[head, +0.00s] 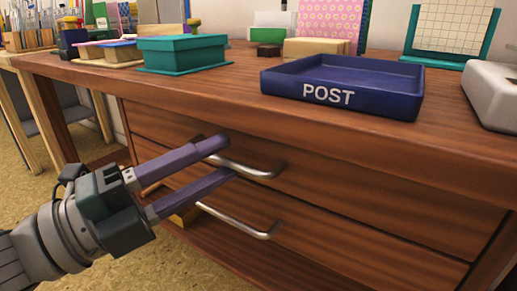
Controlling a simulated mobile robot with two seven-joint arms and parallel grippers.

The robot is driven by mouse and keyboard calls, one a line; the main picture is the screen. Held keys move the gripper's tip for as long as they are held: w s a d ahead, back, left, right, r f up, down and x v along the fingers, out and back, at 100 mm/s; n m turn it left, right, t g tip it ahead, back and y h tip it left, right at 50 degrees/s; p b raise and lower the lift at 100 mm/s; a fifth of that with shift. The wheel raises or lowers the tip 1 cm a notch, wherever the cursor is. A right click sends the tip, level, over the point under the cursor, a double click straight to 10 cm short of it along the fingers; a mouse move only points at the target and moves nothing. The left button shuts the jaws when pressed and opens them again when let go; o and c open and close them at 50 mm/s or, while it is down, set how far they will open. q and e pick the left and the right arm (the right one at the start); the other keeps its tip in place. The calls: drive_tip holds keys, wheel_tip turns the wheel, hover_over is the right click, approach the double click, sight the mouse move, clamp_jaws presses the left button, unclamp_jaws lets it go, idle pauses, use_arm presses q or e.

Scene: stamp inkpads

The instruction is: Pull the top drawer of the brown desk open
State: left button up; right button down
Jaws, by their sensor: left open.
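The brown desk (110,75) fills most of the head view. Its top drawer (350,190) looks flush with the desk front and has a curved metal handle (262,173). My left gripper (225,160) comes in from the lower left with its two purple fingers apart. The upper fingertip overlaps the left part of the handle in the picture, and the lower fingertip is just below it. I cannot tell whether either finger touches the handle. The handle's left end is partly hidden by the fingers. My right gripper is not in view.
A lower drawer with its own metal handle (240,222) is close beneath. On the desktop stand a blue POST tray (395,106), a teal box (182,52) and a pale rounded object (492,92) at the right edge. Carpeted floor (190,265) lies in front of the desk.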

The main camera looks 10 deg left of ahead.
use_arm(q)
clamp_jaws()
idle(1.3)
